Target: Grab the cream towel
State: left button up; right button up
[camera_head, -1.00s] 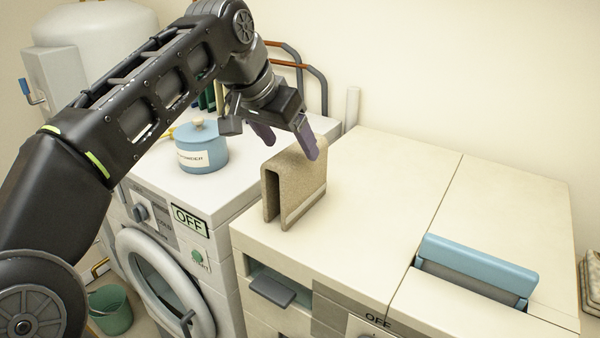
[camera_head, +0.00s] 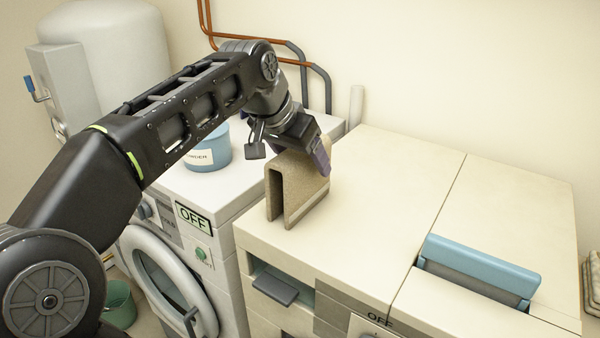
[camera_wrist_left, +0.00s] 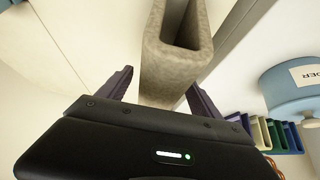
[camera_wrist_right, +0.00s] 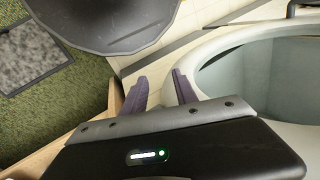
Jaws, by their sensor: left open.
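The cream towel (camera_head: 290,190), beige and folded over like an upside-down U, stands on the cream machine top near its left edge. My left gripper (camera_head: 300,152) is open at the towel's upper far end; its near finger is by the towel's right side, the other is largely hidden. In the left wrist view, the towel (camera_wrist_left: 172,72) lies between the two spread fingers of the left gripper (camera_wrist_left: 160,82), with a gap on the left side. My right gripper (camera_wrist_right: 160,88) shows only in its own wrist view, open and empty, away from the towel.
A blue powder tub (camera_head: 208,152) stands on the white washing machine, partly behind my left arm. A blue handle (camera_head: 480,265) rises from the cream top at right. The cream top (camera_head: 390,190) right of the towel is clear. Copper and grey pipes run along the wall.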

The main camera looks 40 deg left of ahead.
pick_arm(q)
jog(key=shift+x, duration=0.85)
jog(key=c, duration=1.6)
jog(key=shift+r, duration=0.1)
notch_tip(320, 180, up, 10)
jog(key=shift+f+p, duration=0.1)
jog(key=shift+p, duration=0.5)
